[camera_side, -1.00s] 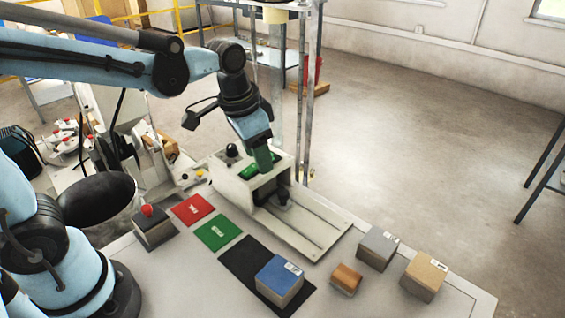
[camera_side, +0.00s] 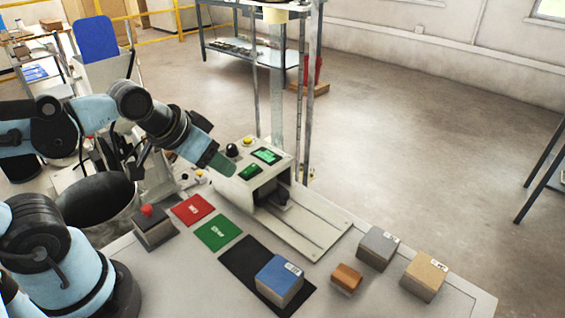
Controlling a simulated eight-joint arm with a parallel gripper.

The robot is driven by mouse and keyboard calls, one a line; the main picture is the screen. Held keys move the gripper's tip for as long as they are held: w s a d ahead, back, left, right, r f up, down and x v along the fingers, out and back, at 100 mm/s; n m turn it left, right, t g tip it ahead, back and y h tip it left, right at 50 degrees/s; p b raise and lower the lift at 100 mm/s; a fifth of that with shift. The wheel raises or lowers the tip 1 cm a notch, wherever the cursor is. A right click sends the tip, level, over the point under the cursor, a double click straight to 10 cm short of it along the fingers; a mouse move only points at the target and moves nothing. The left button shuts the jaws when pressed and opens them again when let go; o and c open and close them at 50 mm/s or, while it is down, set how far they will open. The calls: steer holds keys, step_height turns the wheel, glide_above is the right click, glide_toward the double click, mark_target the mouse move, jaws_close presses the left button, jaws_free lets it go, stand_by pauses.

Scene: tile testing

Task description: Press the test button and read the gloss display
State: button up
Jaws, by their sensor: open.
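The gloss tester (camera_side: 237,190) is a cream box at the back of the table. Its sloped top carries a lit green display (camera_side: 267,156), a smaller green panel (camera_side: 251,172), a black dome-shaped knob (camera_side: 232,151) and a yellow button (camera_side: 248,141). I cannot tell which control is the test button. The display text is too small to read. My gripper (camera_side: 222,164) is open and empty at the left of the tester's top, pointing down to the right. I cannot tell whether it touches the box.
A red card (camera_side: 192,209) and a green card (camera_side: 217,232) lie left of the tester. A blue block (camera_side: 279,281) sits on a black mat (camera_side: 240,258). Grey (camera_side: 376,250), tan (camera_side: 424,276) and small brown (camera_side: 346,279) blocks stand right. A red-topped box (camera_side: 153,230) stands left.

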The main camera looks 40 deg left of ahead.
jaws_close()
stand_by(1.5)
